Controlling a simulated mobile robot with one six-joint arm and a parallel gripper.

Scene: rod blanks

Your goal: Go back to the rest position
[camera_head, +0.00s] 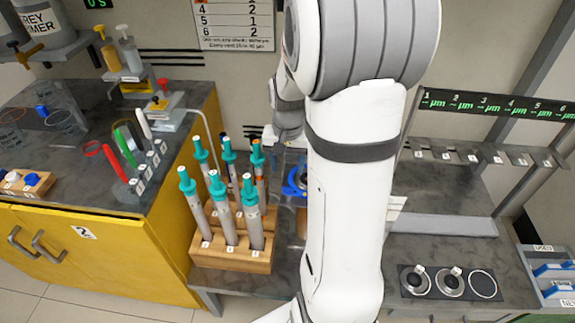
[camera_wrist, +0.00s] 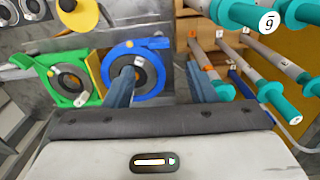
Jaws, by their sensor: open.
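Rods with teal ends (camera_wrist: 262,87) lie to the right of the right finger in that view. In the head view my white arm fills the middle and hides much of the bench behind it. The gripper's fingers cannot be made out there.
A wooden rack (camera_head: 230,262) holds several teal-ended rods upright, left of my arm. A green ring holder (camera_wrist: 92,90) is beside the blue one. A yellow cabinet (camera_head: 110,262) stands left. A black plate with round seats (camera_head: 450,283) and a numbered rack (camera_head: 497,104) are right.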

